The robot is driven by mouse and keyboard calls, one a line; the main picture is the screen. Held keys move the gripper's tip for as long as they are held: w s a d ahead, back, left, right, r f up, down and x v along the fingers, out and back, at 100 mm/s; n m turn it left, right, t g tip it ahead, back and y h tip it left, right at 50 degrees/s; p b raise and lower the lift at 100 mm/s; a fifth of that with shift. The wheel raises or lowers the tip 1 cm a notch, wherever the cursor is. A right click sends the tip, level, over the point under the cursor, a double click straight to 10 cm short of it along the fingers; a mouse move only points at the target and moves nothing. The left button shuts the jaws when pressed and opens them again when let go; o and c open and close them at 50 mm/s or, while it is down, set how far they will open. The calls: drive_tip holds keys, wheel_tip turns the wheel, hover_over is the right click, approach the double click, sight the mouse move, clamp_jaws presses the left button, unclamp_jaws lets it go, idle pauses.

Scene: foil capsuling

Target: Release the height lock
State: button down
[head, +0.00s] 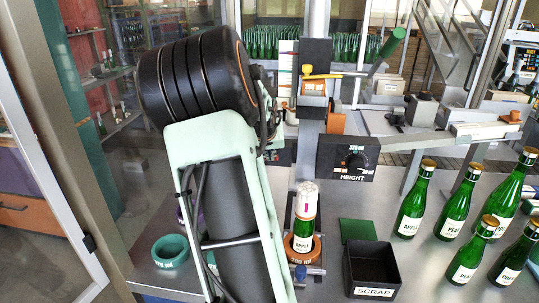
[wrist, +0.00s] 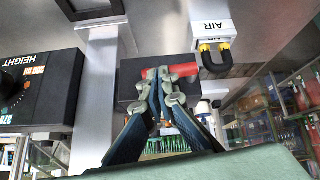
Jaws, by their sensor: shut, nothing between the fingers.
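My gripper (wrist: 158,74) shows in the wrist view with its fingers together and nothing between them. Its tips are at a red handle (wrist: 184,70) that sticks out beside a dark block (wrist: 130,76); I cannot tell whether they touch it. No label marks this handle as the height lock. The black HEIGHT box (head: 348,158) with its dial stands right of my arm in the head view, and at the left of the wrist view (wrist: 38,88). In the head view my arm hides the gripper, and the red handle cannot be made out.
An APPLE bottle with a white top (head: 304,222) stands in an orange ring. A black SCRAP bin (head: 372,268) and several green bottles (head: 412,205) stand to its right. A yellow lever (head: 322,76) and a green handle (head: 391,43) are behind. An AIR fitting (wrist: 212,35) is near the gripper.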

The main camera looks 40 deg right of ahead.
drive_tip(key=shift+f, duration=0.1)
drive_tip(key=f+b, duration=0.1)
drive_tip(key=b, duration=0.2)
drive_tip(key=shift+d+f, duration=0.1)
drive_tip(key=shift+d, duration=0.25)
drive_tip(key=shift+s, duration=0.1)
idle(0.3)
